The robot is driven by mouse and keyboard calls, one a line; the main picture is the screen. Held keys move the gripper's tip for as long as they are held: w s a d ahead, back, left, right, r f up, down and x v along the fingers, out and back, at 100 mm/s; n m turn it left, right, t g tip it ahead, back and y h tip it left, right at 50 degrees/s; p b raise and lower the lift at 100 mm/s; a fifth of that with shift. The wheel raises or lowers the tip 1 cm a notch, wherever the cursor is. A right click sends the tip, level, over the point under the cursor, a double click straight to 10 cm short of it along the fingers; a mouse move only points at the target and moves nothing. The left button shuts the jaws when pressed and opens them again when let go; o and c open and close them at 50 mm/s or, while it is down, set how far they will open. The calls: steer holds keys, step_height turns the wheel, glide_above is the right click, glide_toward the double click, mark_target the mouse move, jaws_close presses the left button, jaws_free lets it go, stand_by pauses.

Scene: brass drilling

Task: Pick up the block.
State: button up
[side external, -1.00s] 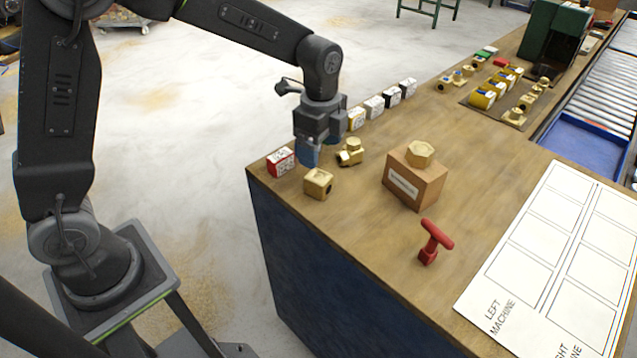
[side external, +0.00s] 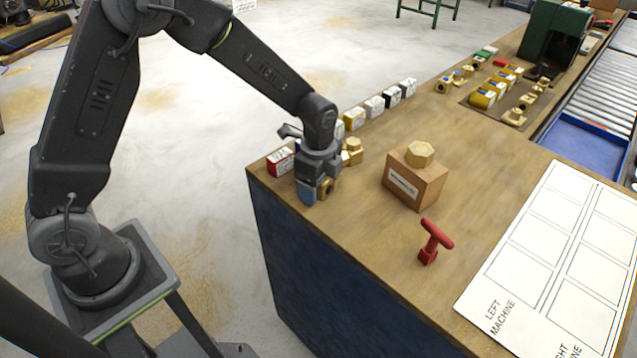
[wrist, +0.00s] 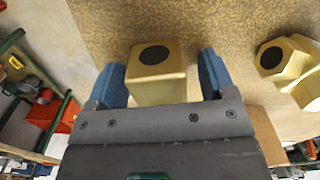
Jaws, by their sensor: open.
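The brass block (wrist: 158,82), a gold cube with a dark round hole, lies on the wooden bench near its front left corner. In the wrist view it sits between the two blue fingers of my gripper (wrist: 163,80), with a small gap at each side. My gripper is open and lowered around the block.
A brass fitting (side external: 353,150) stands close behind the gripper. A red-and-white box (side external: 281,160) is just left of it. A cardboard box (side external: 413,187) with a brass hex piece (side external: 420,154) on top and a red T-handle (side external: 434,242) stand to the right.

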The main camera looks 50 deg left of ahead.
steer(key=shift+r, duration=0.1)
steer(key=c, duration=1.4)
steer(key=shift+r, duration=0.1)
